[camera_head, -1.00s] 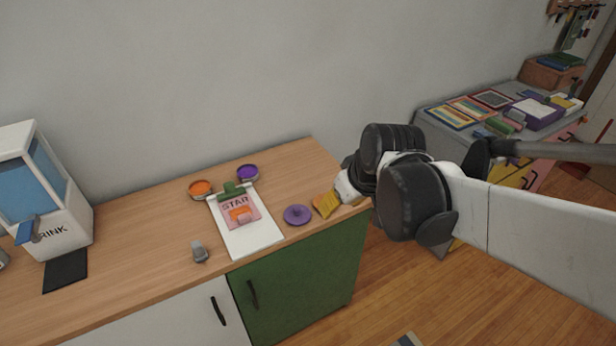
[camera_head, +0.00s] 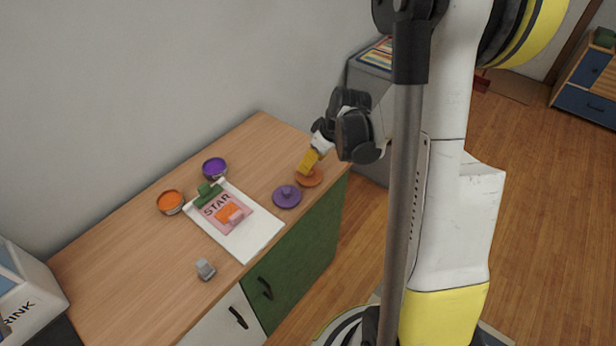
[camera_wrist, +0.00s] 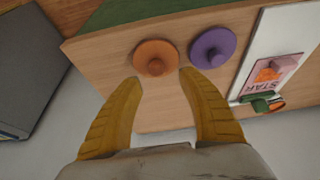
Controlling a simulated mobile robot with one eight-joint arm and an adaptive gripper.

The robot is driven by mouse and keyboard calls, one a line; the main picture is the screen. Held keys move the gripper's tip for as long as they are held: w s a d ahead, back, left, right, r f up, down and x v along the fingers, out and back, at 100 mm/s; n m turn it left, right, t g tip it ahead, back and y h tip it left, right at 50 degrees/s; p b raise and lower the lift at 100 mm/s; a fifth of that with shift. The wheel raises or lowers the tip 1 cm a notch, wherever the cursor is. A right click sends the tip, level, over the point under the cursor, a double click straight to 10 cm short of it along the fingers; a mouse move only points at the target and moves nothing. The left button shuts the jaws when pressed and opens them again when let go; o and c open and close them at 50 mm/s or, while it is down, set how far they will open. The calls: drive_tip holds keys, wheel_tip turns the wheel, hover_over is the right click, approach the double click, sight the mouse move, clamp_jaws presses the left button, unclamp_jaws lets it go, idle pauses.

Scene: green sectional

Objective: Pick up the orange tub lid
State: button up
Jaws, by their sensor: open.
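The orange tub lid (camera_head: 309,177) is a round disc with a knob, lying flat on the wooden counter near its right end. In the wrist view the orange lid (camera_wrist: 156,59) lies just beyond the fingertips, about midway between them. My gripper (camera_head: 308,165) has yellow fingers and hovers at the lid, partly covering it in the head view. In the wrist view my gripper (camera_wrist: 159,78) is open, with nothing between its fingers. Whether the fingers touch the lid or counter, I cannot tell.
A purple lid (camera_head: 287,196) lies close beside the orange one. A clipboard (camera_head: 255,237) with a STAR card, an orange tub (camera_head: 170,202), a purple tub (camera_head: 214,168) and a small grey object (camera_head: 205,269) are on the counter (camera_head: 130,270). A grey cabinet (camera_wrist: 28,62) stands past the counter's end.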

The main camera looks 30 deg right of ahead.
sight(309, 174)
drive_tip(key=b+x, duration=0.2)
drive_tip(key=x, duration=0.1)
drive_tip(key=b+x, duration=0.1)
drive_tip(key=x, duration=0.1)
drive_tip(key=shift+s+d+f, duration=0.2)
drive_tip(key=shift+d+f, duration=0.05)
drive_tip(key=shift+d, duration=0.05)
drive_tip(key=shift+r, duration=0.1)
drive_tip(key=c, duration=0.9)
drive_tip(key=shift+c, duration=0.2)
